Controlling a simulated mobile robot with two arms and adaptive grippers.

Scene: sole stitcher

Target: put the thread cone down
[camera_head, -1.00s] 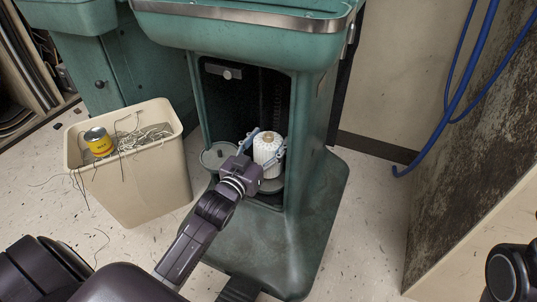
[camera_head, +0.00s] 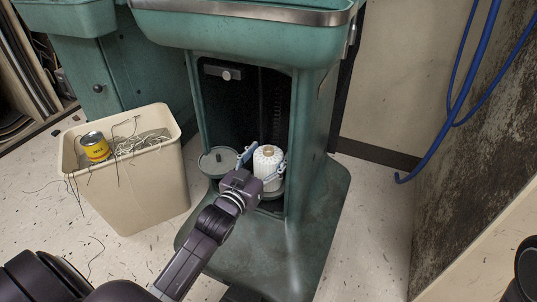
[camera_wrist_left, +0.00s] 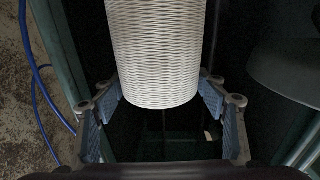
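The white thread cone (camera_head: 268,164) is upright in the open bay of the green machine, over the right one of two round grey plates. It also shows large in the left wrist view (camera_wrist_left: 160,55). My left gripper (camera_head: 262,164) has one finger on each side of the cone; in the left wrist view its blue pads (camera_wrist_left: 162,92) meet the cone's edges, so it looks shut on it. I cannot tell whether the cone's base rests on the plate. The left plate (camera_head: 217,162), with a short peg, is empty. My right gripper is not in view.
A beige bin (camera_head: 140,195) with thread scraps and a yellow can (camera_head: 95,147) stands left of the machine. The bay's side walls (camera_head: 306,130) are close around the cone. Blue hoses (camera_head: 447,130) hang at the right. Floor right of the machine's base is clear.

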